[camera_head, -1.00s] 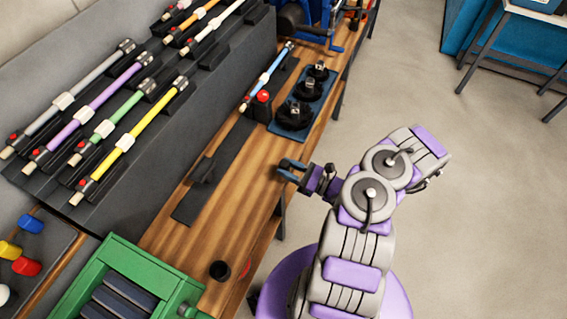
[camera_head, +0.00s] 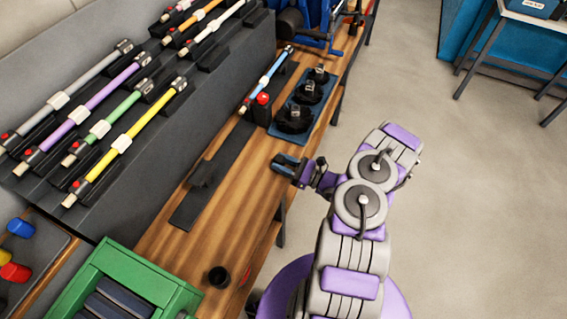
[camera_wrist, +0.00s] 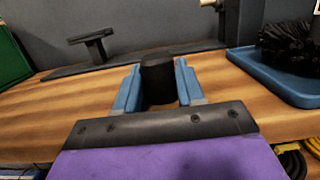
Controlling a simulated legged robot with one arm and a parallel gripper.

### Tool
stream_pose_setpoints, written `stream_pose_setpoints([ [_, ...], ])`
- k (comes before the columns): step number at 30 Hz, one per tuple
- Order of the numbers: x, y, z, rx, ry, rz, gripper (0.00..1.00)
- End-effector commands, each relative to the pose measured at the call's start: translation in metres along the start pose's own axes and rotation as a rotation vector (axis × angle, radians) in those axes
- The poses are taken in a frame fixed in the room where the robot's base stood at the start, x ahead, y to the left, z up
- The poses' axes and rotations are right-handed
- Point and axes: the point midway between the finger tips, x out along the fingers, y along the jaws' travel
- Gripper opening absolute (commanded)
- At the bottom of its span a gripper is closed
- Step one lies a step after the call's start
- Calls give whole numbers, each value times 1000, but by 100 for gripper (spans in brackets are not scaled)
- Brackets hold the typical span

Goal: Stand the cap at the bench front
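My gripper (camera_head: 288,165) is over the front edge of the wooden bench, left of my arm in the head view. In the wrist view its two blue fingers (camera_wrist: 158,88) stand on either side of a black cylindrical cap (camera_wrist: 158,72). The cap fills the gap between them, so the gripper looks shut on it. The cap looks roughly upright, and its lower end is partly hidden. Whether it touches the bench (camera_head: 232,215) I cannot tell. A separate black round cup (camera_head: 219,277) stands near the front edge, beside a small red mark.
A blue tray (camera_head: 313,107) with several black brushes lies beyond my gripper. A dark rail (camera_head: 203,205) with a post runs along the bench behind. A green crate (camera_head: 130,275) stands at near left.

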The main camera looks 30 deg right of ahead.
Motion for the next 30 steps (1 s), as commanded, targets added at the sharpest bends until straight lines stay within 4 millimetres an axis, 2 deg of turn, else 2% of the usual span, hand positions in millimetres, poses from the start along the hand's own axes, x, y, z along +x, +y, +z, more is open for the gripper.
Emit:
stream_pose_setpoints([
  [1,0,0,0,0,0,1,43],
  [7,-3,-3,0,3,-3,-1,62],
  [17,-7,-3,0,3,-3,-2,63],
  [23,-35,-2,2,3,-1,-6,63],
  [30,-85,-3,1,4,-3,-5,63],
])
